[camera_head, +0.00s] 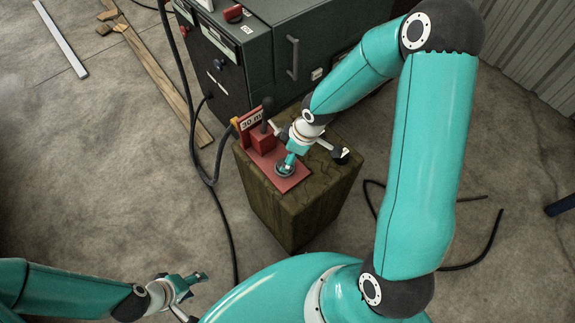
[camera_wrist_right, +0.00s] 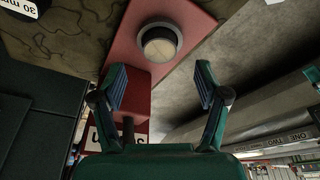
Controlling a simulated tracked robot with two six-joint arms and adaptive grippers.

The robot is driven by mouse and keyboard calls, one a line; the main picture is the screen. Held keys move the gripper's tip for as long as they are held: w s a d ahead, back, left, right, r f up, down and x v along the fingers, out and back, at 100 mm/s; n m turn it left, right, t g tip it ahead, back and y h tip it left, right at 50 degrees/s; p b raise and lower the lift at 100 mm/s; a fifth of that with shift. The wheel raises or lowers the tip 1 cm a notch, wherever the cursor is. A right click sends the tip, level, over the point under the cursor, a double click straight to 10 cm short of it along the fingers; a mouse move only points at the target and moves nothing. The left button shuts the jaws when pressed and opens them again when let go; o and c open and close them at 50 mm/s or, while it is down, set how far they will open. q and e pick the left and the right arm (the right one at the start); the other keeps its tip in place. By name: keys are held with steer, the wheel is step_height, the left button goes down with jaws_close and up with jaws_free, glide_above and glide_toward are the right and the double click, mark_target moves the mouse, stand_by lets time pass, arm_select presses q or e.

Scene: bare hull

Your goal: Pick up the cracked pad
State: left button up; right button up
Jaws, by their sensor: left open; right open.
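A red plate (camera_head: 297,181) with an upright red block (camera_head: 262,138) lies on a wooden block (camera_head: 290,213). A round pale pad (camera_wrist_right: 158,47) in a dark ring shows on the plate in the right wrist view; I cannot make out cracks. The dark ring also shows in the head view (camera_head: 285,169). My right gripper (camera_head: 289,157) is close to the ring. In the right wrist view its open, empty fingers (camera_wrist_right: 160,84) are below the pad in the picture, apart from it. My left gripper (camera_head: 198,296) is open and empty at the lower left, far from the wooden block.
A dark green cabinet (camera_head: 270,50) stands right behind the wooden block. A black-knobbed lever (camera_head: 267,105) and a numbered sign (camera_head: 250,119) rise beside the red block. Black cables (camera_head: 222,195) run left of the wooden block. Planks (camera_head: 160,75) lie on the floor.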

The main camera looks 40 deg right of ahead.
steer(key=b+x, duration=0.2)
steer(key=x, duration=0.3)
steer(key=shift+f, duration=0.15)
steer(key=c, duration=1.2)
